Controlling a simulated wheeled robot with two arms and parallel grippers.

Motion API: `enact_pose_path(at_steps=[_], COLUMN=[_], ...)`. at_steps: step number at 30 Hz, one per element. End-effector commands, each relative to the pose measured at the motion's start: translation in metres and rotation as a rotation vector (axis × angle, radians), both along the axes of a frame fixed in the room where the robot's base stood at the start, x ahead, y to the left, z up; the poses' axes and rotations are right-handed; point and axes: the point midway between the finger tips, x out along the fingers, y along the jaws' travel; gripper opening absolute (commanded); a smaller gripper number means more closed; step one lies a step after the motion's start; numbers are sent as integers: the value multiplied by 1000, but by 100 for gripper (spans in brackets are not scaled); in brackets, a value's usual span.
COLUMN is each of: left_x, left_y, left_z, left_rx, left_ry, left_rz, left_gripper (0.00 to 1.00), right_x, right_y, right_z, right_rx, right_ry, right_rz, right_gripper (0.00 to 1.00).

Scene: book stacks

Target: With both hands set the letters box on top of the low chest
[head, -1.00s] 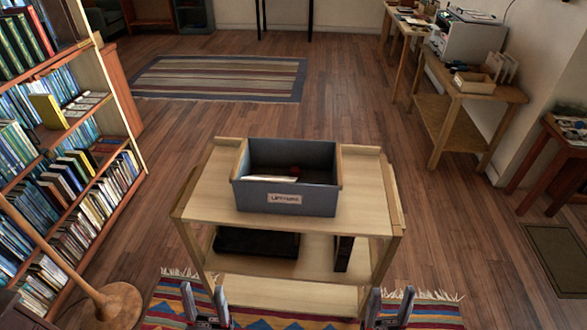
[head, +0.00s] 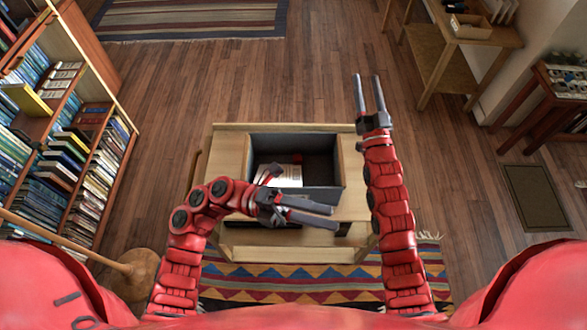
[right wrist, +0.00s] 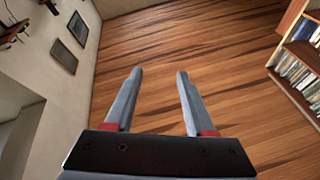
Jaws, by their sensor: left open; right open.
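The letters box (head: 322,168), an open grey-blue box with papers and a small red item inside, sits on the top of a light wooden cart (head: 228,160). My left gripper (head: 336,219) is open and empty, over the front side of the box in the picture, its fingers pointing right and hiding part of it. My right gripper (head: 368,77) is open and empty, beyond the cart's back right corner, pointing away from the box. Its fingers in the right wrist view (right wrist: 160,72) have only floor between them. I cannot make out a low chest in these views.
A bookshelf (head: 62,160) stands at the left, with a round wooden lamp base (head: 135,272) by it. A striped rug (head: 190,18) lies behind and a patterned rug (head: 300,280) under the cart. Side tables (head: 455,60) line the right wall.

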Motion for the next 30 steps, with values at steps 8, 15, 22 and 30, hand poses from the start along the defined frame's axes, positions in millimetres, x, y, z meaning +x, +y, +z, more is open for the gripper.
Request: enact_pose_path(at_steps=[8, 15, 22, 30], left_x=[46, 159, 230, 246], left_y=[9, 106, 182, 201], left_z=[-127, -161, -125, -111], left_rx=[820, 1453, 1780, 1852], left_ry=[-302, -506, -596, -611], left_rz=[-31, 204, 459, 536], left_gripper=[55, 55, 55, 55], right_x=[50, -7, -70, -88], right_y=[60, 71, 38, 26], right_z=[-51, -100, -113, -113], right_rx=[-31, -202, -356, -398], right_ry=[644, 1214, 1547, 1627], right_rz=[204, 205, 81, 36], right_gripper=[55, 55, 55, 55])
